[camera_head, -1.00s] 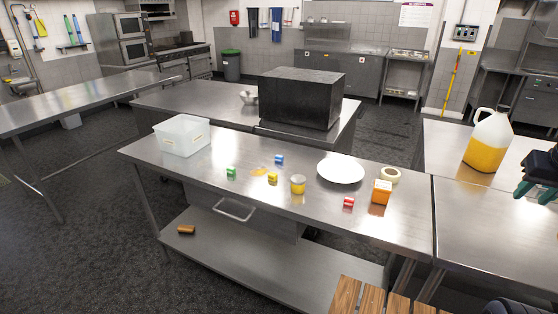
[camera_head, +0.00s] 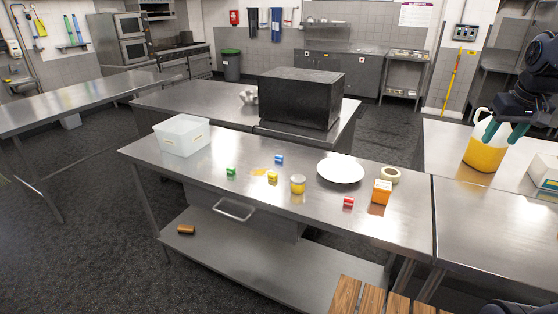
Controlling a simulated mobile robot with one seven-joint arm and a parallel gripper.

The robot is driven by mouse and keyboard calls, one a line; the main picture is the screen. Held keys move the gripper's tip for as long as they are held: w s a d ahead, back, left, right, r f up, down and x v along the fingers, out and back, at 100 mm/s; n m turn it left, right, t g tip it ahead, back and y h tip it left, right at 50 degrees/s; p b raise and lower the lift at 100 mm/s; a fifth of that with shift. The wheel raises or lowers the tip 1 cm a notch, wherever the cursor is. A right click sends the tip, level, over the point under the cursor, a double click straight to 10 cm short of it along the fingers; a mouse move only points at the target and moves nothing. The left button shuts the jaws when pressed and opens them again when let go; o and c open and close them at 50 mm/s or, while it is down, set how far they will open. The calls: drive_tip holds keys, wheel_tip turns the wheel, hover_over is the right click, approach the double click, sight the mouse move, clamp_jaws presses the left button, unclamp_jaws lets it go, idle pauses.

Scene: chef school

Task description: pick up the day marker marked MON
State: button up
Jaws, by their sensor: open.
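Several small coloured blocks that look like day markers lie on the steel table: a green one (camera_head: 231,171), a blue one (camera_head: 279,159), a yellow one (camera_head: 272,176) and a red one (camera_head: 348,202). Their lettering is too small to read, so I cannot tell which is marked MON. My gripper (camera_head: 501,137) is at the upper right, raised, open and empty. Its teal fingers overlap the yellow-filled jug in the picture, well to the right of the blocks.
The table (camera_head: 330,225) also bears a clear bin (camera_head: 182,136), a yellow jar (camera_head: 298,185), a white plate (camera_head: 341,170), an orange box (camera_head: 381,192) and a tape roll (camera_head: 391,175). The jug (camera_head: 484,157) and a white container (camera_head: 544,172) stand right. A black box (camera_head: 300,97) stands behind.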

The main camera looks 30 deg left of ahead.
drive_tip(key=w+a+r+n+g, duration=0.1)
drive_tip(key=w+a+r+n, duration=0.25)
drive_tip(key=w+a, duration=1.15)
drive_tip(key=w+a+f+n+g, duration=0.15)
drive_tip(key=w+a, duration=0.25)
drive_tip(key=a, duration=0.4)
drive_tip(key=w+a+f+n, duration=0.3)
drive_tip(key=w+a, duration=0.1)
drive_tip(key=a, duration=0.5)
drive_tip(key=n+g, duration=0.1)
drive_tip(key=n, duration=0.6)
approach(280, 156)
drive_tip(key=shift+h, duration=0.3)
drive_tip(key=shift+w+a+f, duration=0.1)
drive_tip(key=shift+a+f, duration=0.05)
drive_tip(key=shift+f, duration=2.3)
drive_tip(key=shift+w+a+f, duration=0.1)
drive_tip(key=shift+a+f, duration=0.05)
drive_tip(key=shift+f, duration=2.3)
drive_tip(key=c, duration=1.1)
drive_tip(key=shift+o, duration=0.2)
drive_tip(key=shift+r, duration=0.15)
